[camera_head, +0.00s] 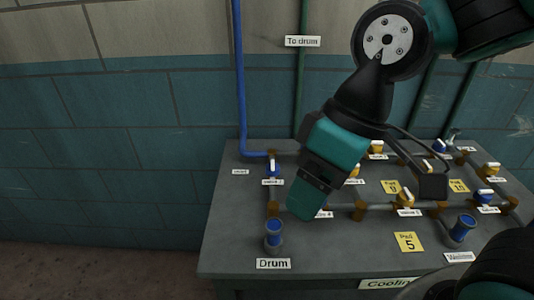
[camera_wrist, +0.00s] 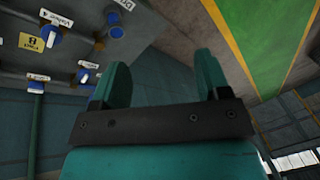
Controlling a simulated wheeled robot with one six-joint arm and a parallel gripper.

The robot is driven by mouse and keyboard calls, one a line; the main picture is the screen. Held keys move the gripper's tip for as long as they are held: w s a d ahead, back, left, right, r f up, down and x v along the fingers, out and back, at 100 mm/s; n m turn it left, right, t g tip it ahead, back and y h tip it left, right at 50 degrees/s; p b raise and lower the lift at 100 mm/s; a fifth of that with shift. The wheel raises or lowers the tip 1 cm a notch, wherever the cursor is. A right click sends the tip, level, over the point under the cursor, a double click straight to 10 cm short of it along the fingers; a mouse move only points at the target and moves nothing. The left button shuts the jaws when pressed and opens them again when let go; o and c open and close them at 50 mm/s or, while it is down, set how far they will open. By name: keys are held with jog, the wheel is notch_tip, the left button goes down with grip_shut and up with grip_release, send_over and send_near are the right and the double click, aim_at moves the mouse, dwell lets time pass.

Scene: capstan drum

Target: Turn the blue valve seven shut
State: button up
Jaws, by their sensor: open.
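Several valves with blue bodies and white handles sit on the grey bench. One stands at the left below the blue pipe (camera_head: 273,165), one at the back (camera_head: 440,145) and one at the right (camera_head: 485,196). Their labels are too small to read surely, so I cannot tell which is valve seven. My gripper (camera_head: 303,200) hangs over the left middle of the bench, apart from these valves, and hides part of the pipework. In the wrist view my gripper (camera_wrist: 160,68) is open and empty. Blue valves show there at upper left (camera_wrist: 55,34) and left (camera_wrist: 84,76).
The bench (camera_head: 225,235) carries brown-jointed pipes, yellow-bodied valves (camera_head: 405,198) and yellow pad tags (camera_head: 409,242). Blue-topped posts stand at the front left (camera_head: 274,232) and right (camera_head: 462,228). A tiled wall (camera_head: 110,130) rises behind. Floor left of the bench is clear.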

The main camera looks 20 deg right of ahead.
jog(key=w+d+r+n+h+p, duration=0.1)
jog(key=w+n+h+p, duration=0.15)
jog(key=w, duration=1.35)
jog(key=n+h+p, duration=0.1)
jog(key=n+p, duration=0.2)
jog(key=n, duration=0.1)
send_over(273, 164)
notch_tip(273, 164, down, 4)
notch_tip(273, 164, down, 18)
jog(key=p, duration=0.4)
jog(key=c, duration=0.9)
